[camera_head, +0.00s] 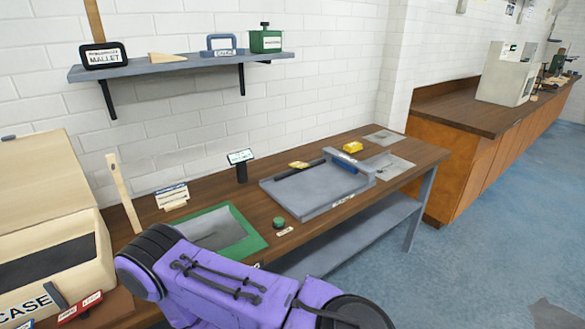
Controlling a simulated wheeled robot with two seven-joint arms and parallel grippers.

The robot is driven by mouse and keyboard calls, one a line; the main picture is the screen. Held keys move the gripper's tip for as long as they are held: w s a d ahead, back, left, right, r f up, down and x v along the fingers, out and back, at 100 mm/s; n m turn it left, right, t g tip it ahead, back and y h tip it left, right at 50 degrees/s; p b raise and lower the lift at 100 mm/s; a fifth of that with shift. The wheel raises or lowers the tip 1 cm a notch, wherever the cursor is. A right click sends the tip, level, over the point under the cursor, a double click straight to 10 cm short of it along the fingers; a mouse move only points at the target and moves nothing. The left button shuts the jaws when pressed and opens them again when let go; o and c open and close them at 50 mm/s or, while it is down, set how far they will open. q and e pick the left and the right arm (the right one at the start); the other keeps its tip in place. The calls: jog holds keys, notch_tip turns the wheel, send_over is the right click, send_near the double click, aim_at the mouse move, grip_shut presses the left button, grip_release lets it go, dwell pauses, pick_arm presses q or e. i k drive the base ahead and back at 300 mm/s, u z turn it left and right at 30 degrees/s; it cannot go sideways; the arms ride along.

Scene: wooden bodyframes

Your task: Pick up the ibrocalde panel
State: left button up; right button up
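I cannot make out any label reading ibrocalde, so I cannot tell which thing is that panel. A narrow pale wooden piece (123,194) stands tilted beside the open case (50,288) at the left. A small pale piece with a label (172,195) sits on the wooden workbench (268,210), right of it. A purple arm link of mine crosses the bottom of the view and hides the bench's front edge. Neither gripper shows.
A green-bordered grey mat (252,241) and a grey flat station (312,192) with a blue bar lie on the bench. A small dark display (241,160) stands behind. A wall shelf (170,65) holds a mallet-labelled block, a wedge and tools. Blue floor (470,260) is open at right.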

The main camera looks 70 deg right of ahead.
aim_at(214, 232)
jog(key=z, duration=2.15)
